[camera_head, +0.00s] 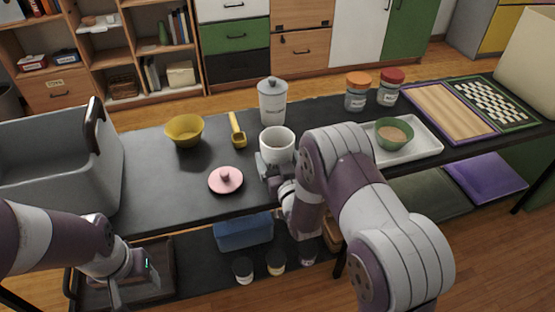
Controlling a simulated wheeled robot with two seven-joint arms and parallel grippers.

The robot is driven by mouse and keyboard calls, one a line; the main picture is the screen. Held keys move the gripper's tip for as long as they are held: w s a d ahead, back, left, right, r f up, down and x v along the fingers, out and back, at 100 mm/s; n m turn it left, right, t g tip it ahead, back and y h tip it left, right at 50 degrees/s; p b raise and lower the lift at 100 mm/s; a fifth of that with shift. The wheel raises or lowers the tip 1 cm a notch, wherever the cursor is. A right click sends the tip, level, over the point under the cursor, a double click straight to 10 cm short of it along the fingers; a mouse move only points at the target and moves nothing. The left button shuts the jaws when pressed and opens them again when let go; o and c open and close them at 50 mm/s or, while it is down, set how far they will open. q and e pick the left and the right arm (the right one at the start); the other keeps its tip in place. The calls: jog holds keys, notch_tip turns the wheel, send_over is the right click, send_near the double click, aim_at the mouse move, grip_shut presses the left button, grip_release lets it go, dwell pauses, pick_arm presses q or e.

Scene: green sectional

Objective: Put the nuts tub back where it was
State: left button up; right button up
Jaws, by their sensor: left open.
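A white open tub (277,146) stands upright on the dark counter, its lid off; I cannot read a label to tell whether it is the nuts tub. A pink lid with a knob (226,180) lies to its left. A white lidded canister (272,102) with a label stands behind it. My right gripper (268,168) is at the near side of the open tub, partly hidden by my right arm; whether it grips the tub is unclear. My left gripper (128,286) is open and empty at the lower left, in front of the counter.
A yellow bowl (185,131) and yellow scoop (238,131) stand on the counter (165,177). A grey bin (55,165) is at left. Jars (356,94), a white tray (423,139) with a green bowl (391,134), and game boards (484,106) are at right. Small jars (243,270) sit on the lower shelf.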

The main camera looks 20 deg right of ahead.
jog(key=shift+r, duration=0.15)
jog(key=o, duration=1.1)
jog(key=shift+f, duration=0.2)
jog(key=shift+r, duration=0.25)
jog(key=s+g, duration=0.5)
jog(key=s, duration=0.3)
jog(key=s+d+r+g, duration=0.1)
jog(key=s+g, duration=0.5)
jog(key=s, duration=0.3)
jog(key=s+d+g, duration=0.1)
jog(key=s+g, duration=0.4)
jog(key=s, duration=0.4)
jog(key=shift+s+d+r+g+h+p, duration=0.15)
jog(key=shift+s+g+h+p, duration=0.05)
jog(key=shift+g+h+p, duration=0.1)
